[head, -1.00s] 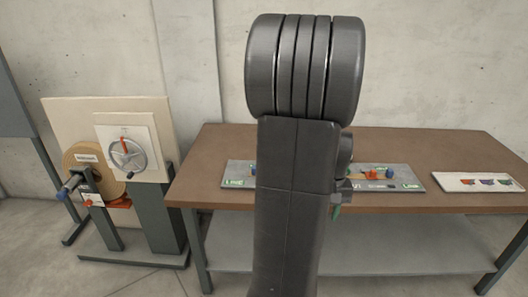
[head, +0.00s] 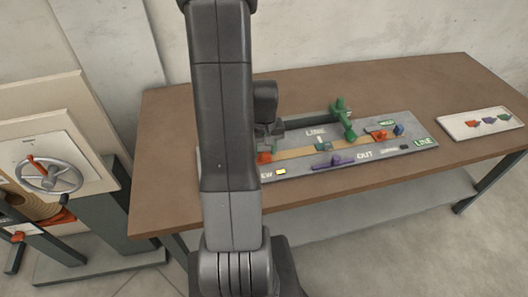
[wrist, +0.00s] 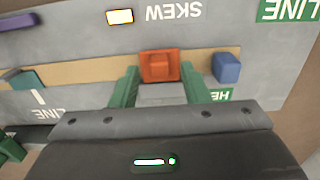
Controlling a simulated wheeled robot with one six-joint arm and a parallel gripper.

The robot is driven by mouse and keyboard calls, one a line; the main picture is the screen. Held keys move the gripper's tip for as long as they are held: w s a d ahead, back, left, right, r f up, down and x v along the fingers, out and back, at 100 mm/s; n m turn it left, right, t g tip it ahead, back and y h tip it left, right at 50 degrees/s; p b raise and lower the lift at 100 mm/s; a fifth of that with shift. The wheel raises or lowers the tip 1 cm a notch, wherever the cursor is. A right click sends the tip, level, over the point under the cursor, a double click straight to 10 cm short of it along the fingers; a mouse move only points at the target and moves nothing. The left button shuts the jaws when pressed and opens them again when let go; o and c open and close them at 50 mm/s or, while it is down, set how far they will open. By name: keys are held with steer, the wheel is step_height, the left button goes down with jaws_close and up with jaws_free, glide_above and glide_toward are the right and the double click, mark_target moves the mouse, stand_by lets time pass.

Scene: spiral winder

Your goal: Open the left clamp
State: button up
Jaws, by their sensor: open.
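The left clamp (wrist: 159,66) is an orange-red block on the tan strip, in the upper middle of the wrist view. It also shows at the board's left end in the head view (head: 264,157), partly hidden by my arm. My gripper (wrist: 160,76) is open, its two green fingers apart on either side of the clamp's near edge. I cannot tell whether they touch it. In the head view my arm hides most of the gripper. A blue block (wrist: 226,67) sits beside the clamp on the strip.
The grey board (head: 230,182) lies on the brown table (head: 165,130). It carries a tall green part (head: 343,117), a purple bar (head: 331,161), a teal block (head: 321,145) and a right orange clamp (head: 380,134). A white tray (head: 452,127) stands right. A handwheel (head: 48,172) stands left.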

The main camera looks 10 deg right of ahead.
steer(key=shift+s+f, duration=0.1)
steer(key=shift+f, duration=0.75)
jaws_close()
